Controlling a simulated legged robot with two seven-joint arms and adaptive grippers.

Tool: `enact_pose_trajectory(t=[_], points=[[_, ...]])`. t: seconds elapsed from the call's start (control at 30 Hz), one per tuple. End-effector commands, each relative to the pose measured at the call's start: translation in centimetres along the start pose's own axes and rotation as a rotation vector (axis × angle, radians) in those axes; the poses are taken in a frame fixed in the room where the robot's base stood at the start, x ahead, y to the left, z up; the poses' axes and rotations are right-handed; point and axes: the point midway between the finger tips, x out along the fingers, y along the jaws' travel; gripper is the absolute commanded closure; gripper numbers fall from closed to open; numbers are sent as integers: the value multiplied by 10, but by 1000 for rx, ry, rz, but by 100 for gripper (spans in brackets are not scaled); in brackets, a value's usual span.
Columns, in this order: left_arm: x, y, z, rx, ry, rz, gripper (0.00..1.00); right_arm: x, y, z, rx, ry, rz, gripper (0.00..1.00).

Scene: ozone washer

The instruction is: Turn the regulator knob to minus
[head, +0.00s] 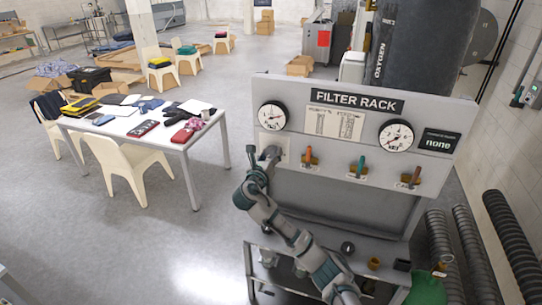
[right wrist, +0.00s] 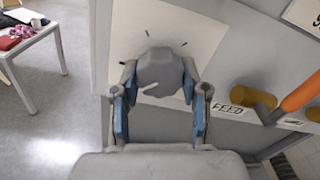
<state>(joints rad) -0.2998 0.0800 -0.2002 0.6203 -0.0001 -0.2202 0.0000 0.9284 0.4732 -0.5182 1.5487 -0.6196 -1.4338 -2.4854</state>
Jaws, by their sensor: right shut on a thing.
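The grey regulator knob (right wrist: 158,70) sits on a pale square plate (right wrist: 160,25) with short dark tick marks. In the head view the plate (head: 283,143) is at the left end of the filter rack panel (head: 325,130), below the left gauge. My right gripper (right wrist: 158,88) is shut on the knob, one finger on each side. In the head view my right gripper (head: 264,160) partly covers the knob. A short light line shows on the knob's face. I cannot make out a minus sign on the plate. My left gripper is not in view.
Right of the knob are an orange-handled valve (head: 308,156), a green-handled one (head: 361,166) and a brown-handled one (head: 411,177). Two gauges, left (head: 272,116) and right (head: 396,136), sit above. A cluttered white table (head: 190,142) stands left, with open floor before it.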

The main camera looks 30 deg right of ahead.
Motion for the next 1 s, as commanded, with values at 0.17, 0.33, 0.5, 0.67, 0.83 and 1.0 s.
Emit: enact_pose_trajectory(t=[0.17,0.33,0.5,0.67,0.83,1.0], points=[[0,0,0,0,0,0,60,-1,4,-6,-29,10,6,90],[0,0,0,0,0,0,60,-1,4,-6,-33,10,6,90],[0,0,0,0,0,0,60,-1,3,-6,-32,10,5,90],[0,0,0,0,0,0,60,0,3,-4,-30,8,4,30],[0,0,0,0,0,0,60,-1,0,-2,-26,3,3,30],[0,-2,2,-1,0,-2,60,-4,0,0,-25,1,2,30]])
